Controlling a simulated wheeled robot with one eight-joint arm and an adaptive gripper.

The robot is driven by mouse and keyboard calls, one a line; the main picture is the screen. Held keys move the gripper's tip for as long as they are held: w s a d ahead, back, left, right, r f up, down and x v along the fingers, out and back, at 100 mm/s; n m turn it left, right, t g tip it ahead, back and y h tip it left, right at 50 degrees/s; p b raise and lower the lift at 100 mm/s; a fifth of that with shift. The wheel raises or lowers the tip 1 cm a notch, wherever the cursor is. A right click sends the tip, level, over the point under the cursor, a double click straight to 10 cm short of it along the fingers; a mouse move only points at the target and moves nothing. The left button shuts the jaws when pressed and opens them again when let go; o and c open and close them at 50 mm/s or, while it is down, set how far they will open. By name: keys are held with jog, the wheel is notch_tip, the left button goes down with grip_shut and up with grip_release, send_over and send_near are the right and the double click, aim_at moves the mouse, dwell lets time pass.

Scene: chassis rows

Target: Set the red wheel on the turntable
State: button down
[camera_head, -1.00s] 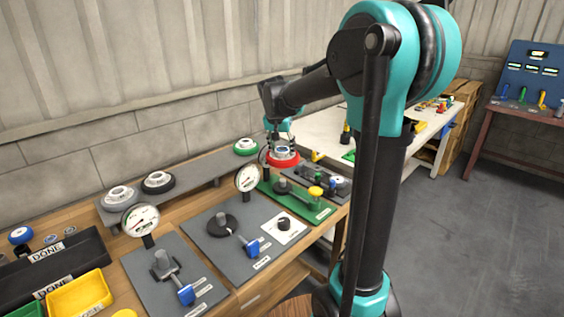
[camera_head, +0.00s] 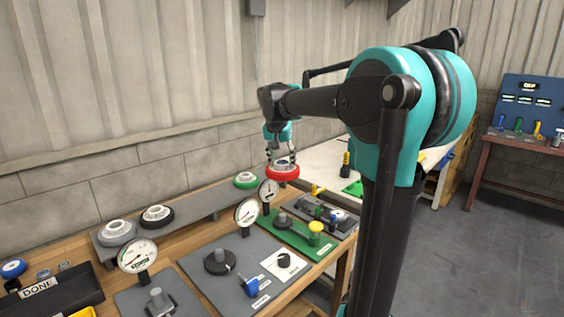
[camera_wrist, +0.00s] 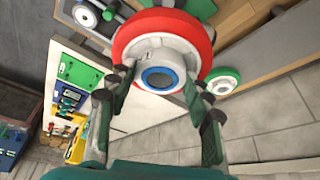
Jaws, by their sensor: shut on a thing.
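The red wheel (camera_head: 283,173) has a red rim and a pale hub. It hangs in the air above the right end of the grey shelf. My gripper (camera_head: 281,158) is above it, shut on its hub. In the wrist view the red wheel (camera_wrist: 202,42) fills the upper middle, with the gripper fingers (camera_wrist: 160,88) on both sides of its pale hub with a blue ring. A dark round disc (camera_head: 219,262) with a raised centre lies on a grey board below and left; it may be the turntable, but I cannot tell for sure.
A grey shelf (camera_head: 200,203) holds a green wheel (camera_head: 246,180), a black wheel (camera_head: 157,217) and a grey wheel (camera_head: 117,232). Dial gauges (camera_head: 247,212) stand upright on the boards. A green board (camera_head: 300,236) has a yellow knob. A white table stands behind.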

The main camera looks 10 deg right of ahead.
aim_at(284, 161)
jog(key=shift+r, duration=0.15)
jog(key=shift+r, duration=1.9)
jog(key=shift+s, duration=0.15)
